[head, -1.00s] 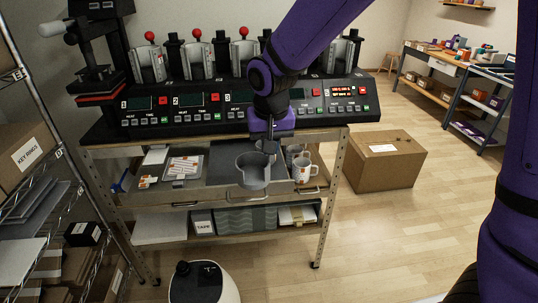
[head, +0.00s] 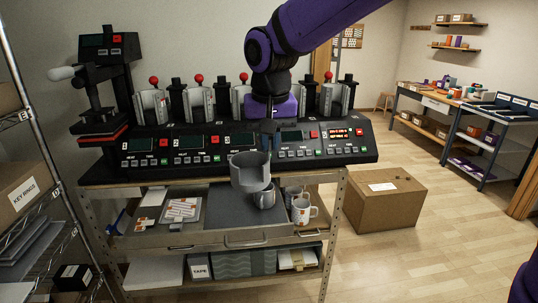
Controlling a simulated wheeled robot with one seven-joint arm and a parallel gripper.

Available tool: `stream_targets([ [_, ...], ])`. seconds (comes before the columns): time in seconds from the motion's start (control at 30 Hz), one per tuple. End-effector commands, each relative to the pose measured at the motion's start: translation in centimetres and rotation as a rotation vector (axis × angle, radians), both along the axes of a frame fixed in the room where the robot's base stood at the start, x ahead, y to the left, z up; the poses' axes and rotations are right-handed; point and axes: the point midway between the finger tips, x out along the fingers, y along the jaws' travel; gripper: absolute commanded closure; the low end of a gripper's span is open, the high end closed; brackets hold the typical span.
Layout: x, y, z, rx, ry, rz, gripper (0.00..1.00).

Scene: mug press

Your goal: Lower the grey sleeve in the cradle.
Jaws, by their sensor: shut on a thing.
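My gripper (head: 268,140) points down in front of the press row and is shut on the grey sleeve (head: 249,176). The sleeve is an open, curved grey shell with a cut-away rim. It hangs below the fingers, over the front of the open drawer; the exact grip is small and partly hidden. Grey metal cradles (head: 154,106) with red-ball levers stand in a row on the black press console (head: 240,165), behind and above the sleeve. The sleeve is apart from them. My arm hides part of the middle cradles.
The open drawer (head: 165,240) below holds a grey mug (head: 264,198), white-and-orange mugs (head: 303,212) and a tray of printed pieces (head: 181,210). A cardboard box (head: 385,205) stands on the floor at right. A wire rack (head: 30,130) stands at left.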

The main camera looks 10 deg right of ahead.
Motion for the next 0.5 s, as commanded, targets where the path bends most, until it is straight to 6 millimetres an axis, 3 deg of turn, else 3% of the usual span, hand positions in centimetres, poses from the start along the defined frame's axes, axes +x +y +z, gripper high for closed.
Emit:
stream_targets([
  [0.5,-0.4,0.0,6.7,0.002,-0.001,-0.001,1.0],
])
